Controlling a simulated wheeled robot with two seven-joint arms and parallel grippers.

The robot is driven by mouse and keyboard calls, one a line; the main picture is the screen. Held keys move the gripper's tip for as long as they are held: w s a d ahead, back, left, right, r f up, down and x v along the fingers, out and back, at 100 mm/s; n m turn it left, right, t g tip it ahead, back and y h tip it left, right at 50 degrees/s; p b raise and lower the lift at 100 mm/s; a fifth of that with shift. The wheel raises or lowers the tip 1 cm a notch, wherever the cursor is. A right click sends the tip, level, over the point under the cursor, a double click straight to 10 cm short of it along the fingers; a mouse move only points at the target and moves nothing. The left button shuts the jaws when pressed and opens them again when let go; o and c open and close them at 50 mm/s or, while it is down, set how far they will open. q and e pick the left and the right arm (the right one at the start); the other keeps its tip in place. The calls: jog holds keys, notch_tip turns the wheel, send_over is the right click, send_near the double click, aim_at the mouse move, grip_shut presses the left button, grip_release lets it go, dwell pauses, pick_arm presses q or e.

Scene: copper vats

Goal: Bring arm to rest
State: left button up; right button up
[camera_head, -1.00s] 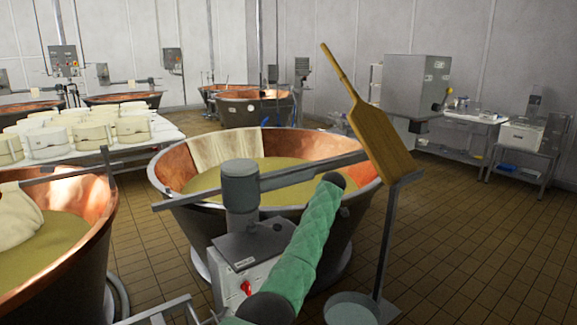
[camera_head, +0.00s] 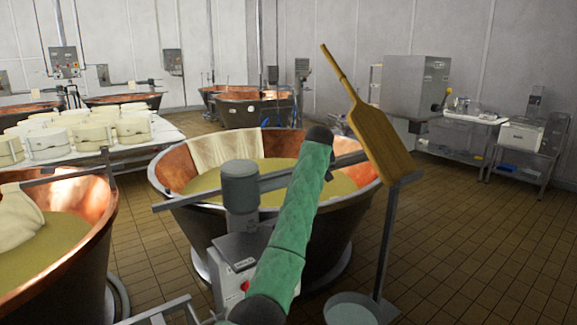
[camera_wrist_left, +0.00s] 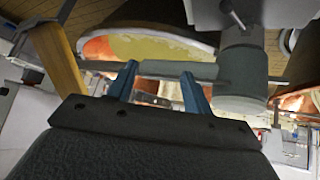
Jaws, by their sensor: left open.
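My left gripper (camera_wrist_left: 160,74) shows in the left wrist view with its two blue fingers apart and nothing between them. Beyond the fingers are a grey bar and the grey motor housing (camera_wrist_left: 241,65), with a copper vat (camera_wrist_left: 150,47) behind. In the head view a green-sleeved arm of mine (camera_head: 285,235) rises from the bottom centre, and its dark upper end lies over the front of the middle vat (camera_head: 173,168). No gripper shows in the head view. My right gripper is in neither current view.
A wooden paddle (camera_head: 378,133) leans upright on a grey stand right of the middle vat. The motor housing (camera_head: 240,185) stands at the vat's near rim. Another vat (camera_head: 95,200) is at left. White moulds fill a table (camera_head: 160,140) behind it. Tiled floor at right is clear.

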pick_arm(q)
jog(key=s+a+f+m+t+h, duration=0.2)
jog(key=s+a+f+m, duration=0.1)
jog(key=s+a+f, duration=0.6)
jog(key=s+a+f+g, duration=0.1)
jog(key=s+a+f, duration=0.4)
jog(key=s+f, duration=0.65)
jog(key=s+a+f, duration=0.5)
jog(key=s+f, duration=0.3)
jog(key=f, duration=0.6)
jog(key=s+a+f+g, duration=0.2)
jog(key=s+f, duration=0.8)
jog(key=s, duration=0.5)
jog(key=s+a+f+g+y, duration=0.1)
jog(key=s+a+f+g, duration=0.1)
jog(key=s+f, duration=0.8)
jog(key=s+a+f+g, duration=0.2)
jog(key=s+f, duration=0.8)
jog(key=s, duration=0.9)
jog(key=shift+s+a+f+g, duration=0.15)
jog(key=shift+s+f+g, duration=0.25)
jog(key=shift+g, duration=0.4)
